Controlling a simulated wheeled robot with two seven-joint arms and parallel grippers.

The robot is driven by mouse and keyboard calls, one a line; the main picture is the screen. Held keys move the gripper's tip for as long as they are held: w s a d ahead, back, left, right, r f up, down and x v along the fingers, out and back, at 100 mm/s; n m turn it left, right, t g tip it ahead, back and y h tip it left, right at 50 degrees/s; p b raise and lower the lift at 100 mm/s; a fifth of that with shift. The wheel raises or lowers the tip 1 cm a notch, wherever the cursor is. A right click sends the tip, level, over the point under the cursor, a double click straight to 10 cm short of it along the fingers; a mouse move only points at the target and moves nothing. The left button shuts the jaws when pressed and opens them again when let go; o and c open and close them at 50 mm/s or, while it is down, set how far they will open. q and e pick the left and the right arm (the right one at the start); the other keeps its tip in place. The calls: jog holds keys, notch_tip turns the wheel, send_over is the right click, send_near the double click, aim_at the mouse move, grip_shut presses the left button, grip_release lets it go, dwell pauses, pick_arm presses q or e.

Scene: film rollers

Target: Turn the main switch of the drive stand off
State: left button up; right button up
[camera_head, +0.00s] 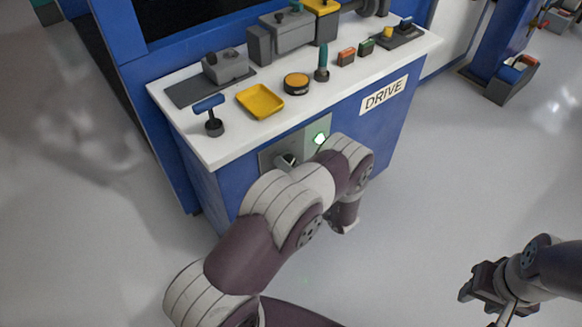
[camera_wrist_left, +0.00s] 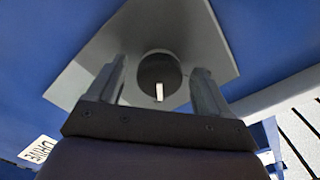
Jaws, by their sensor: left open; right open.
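The main switch is a dark round knob (camera_wrist_left: 158,72) with a white pointer mark, on a grey plate (camera_wrist_left: 200,40) on the blue front of the drive stand (camera_head: 385,125). In the head view the knob (camera_head: 287,160) shows just past my left arm, and a green lamp (camera_head: 319,139) is lit on the plate. My left gripper (camera_wrist_left: 159,82) is open, with one finger on each side of the knob in the wrist view; whether they touch it cannot be told. The arm hides it in the head view. My right gripper (camera_head: 474,284) is open and empty, low at the right.
The white stand top (camera_head: 220,148) carries a T-handled lever (camera_head: 209,115), a yellow tray (camera_head: 260,101), an orange-topped round button (camera_head: 296,83) and small coloured switches. A DRIVE label (camera_head: 384,95) is on the front. The grey floor (camera_head: 430,190) at the right is clear.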

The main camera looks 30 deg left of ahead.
pick_arm(q)
jog(key=c, duration=1.1)
jog(key=shift+o, duration=0.2)
jog(key=shift+w+d+f+n+b, duration=0.1)
jog(key=shift+n+b, duration=0.45)
jog(key=shift+n, duration=2.85)
jog(key=shift+w+n+b, duration=0.1)
jog(key=shift+n+b, duration=0.4)
jog(key=shift+n, duration=3.2)
